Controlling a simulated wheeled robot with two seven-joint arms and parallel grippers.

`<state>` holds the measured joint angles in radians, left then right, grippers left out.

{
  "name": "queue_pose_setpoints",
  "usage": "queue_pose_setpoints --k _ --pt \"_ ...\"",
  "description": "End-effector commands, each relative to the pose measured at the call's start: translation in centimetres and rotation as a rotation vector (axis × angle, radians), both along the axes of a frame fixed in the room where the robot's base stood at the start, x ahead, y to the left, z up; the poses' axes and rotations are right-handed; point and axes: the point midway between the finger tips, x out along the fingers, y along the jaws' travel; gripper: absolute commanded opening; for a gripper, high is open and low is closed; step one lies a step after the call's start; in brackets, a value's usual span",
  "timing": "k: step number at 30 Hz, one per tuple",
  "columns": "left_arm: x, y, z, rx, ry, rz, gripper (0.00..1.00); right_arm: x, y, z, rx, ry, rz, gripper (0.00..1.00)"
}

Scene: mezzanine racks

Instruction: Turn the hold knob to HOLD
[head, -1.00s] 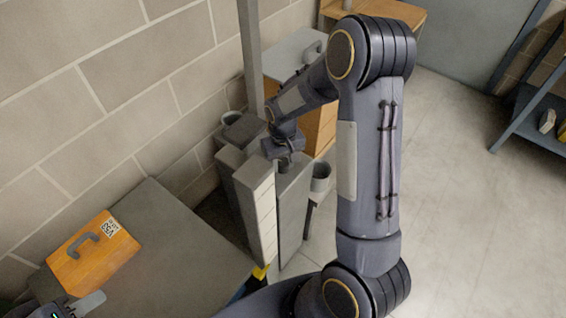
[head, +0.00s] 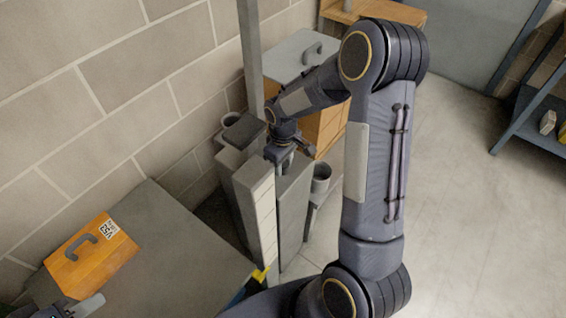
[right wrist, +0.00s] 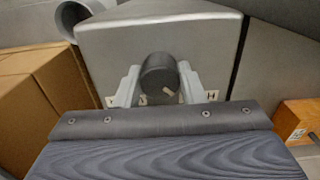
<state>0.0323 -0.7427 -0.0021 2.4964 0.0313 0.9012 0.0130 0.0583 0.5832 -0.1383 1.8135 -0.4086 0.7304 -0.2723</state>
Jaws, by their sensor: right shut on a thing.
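The hold knob (right wrist: 158,72) is a dark round knob on a grey box (right wrist: 190,35) in the right wrist view. A pale mark on its face points down and to the right, between a middle label and the label H (right wrist: 211,96). Other small labels to the left are hard to read. My right gripper (right wrist: 160,84) is shut on the knob, one pale finger on each side. In the head view my right gripper (head: 286,152) is at the top of the grey boxes; the knob is hidden there. My left gripper (head: 82,306) is partly cut off at the lower left.
An orange case (head: 92,256) with a handle lies on the grey table (head: 180,235) at the left. A grey post (head: 250,55) and block wall stand behind. A grey cup (head: 321,177) is beside the boxes.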

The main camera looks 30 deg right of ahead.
Motion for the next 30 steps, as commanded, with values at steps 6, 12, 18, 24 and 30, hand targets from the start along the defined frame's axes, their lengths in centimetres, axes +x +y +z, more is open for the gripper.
queue_pose_setpoints --k 6,12,18,24,30 --pt "0.0 0.0 0.0 0.000 0.000 0.000 0.36 0.0 0.0 0.0 -0.001 0.000 0.006 0.13" --pt "0.0 0.0 0.0 0.000 0.000 0.000 0.36 0.0 0.0 0.0 -0.001 0.000 0.005 0.42" --pt "0.0 0.0 0.0 0.000 0.000 0.000 0.36 0.0 0.0 0.0 -0.001 0.000 0.004 0.58" --pt "0.0 0.0 0.0 0.000 0.000 0.000 0.36 0.0 0.0 0.1 -0.001 -0.001 0.004 0.58" --pt "0.0 0.0 0.2 0.000 0.000 0.000 0.36 0.1 0.0 2.5 0.000 -0.007 0.003 0.58"
